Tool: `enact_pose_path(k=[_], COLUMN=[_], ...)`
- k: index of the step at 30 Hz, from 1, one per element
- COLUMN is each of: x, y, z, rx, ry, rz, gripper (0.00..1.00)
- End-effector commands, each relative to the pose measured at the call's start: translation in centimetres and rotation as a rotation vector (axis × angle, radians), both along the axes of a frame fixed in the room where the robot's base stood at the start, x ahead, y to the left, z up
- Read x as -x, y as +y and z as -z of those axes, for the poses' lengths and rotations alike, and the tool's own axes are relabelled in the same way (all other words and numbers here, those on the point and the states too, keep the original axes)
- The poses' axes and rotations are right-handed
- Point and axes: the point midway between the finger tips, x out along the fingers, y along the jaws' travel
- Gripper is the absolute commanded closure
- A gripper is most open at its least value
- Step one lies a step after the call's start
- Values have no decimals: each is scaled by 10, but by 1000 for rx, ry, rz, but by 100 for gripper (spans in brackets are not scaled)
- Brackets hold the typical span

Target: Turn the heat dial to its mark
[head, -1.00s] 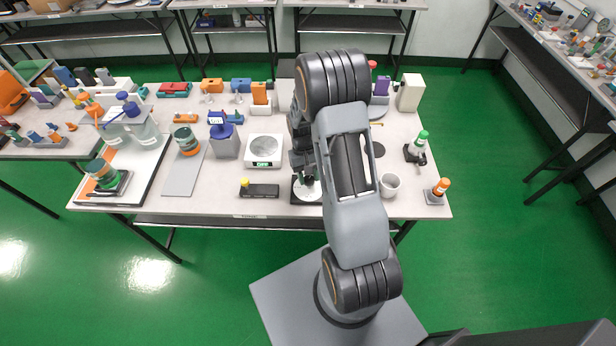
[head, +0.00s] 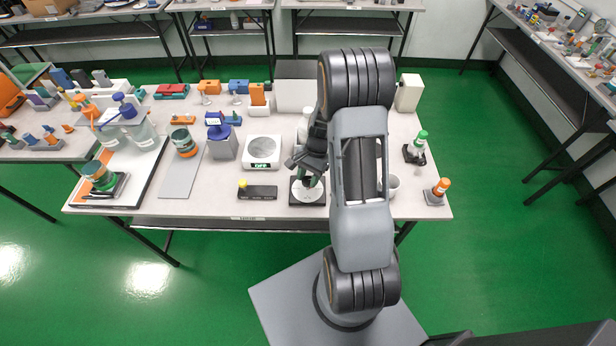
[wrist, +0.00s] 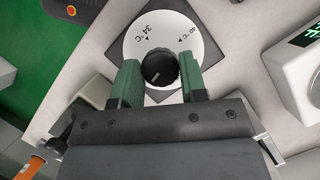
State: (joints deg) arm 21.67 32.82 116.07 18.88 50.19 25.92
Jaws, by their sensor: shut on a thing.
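The heat dial shows in the wrist view as a white disc (wrist: 186,37) on a dark square base, with a black ridged knob (wrist: 160,66) at its centre. The disc carries a 34 °C mark at upper left and a 40 °C mark at upper right. A short pale line on the knob points to the lower left of the picture. My gripper (wrist: 161,80) has its green fingers on both sides of the knob, shut on it. In the head view my gripper (head: 309,181) is over the dial (head: 308,197) near the table's front edge, partly covering it.
A white scale (head: 262,148) and a black block with a yellow button (head: 262,193) stand left of the dial. A green-topped bottle (head: 417,143) and an orange-topped item (head: 440,188) stand farther right.

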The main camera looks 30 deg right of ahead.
Motion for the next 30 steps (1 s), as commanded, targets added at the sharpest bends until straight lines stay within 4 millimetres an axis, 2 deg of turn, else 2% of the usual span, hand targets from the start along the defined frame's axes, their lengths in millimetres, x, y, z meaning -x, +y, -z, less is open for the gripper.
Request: enact_pose_path(k=[12,30], x=[0,0], y=[-1,-1], z=[-1,-1], rx=[1,1], ry=[-2,-2], rz=[185,216], gripper=[84,84])
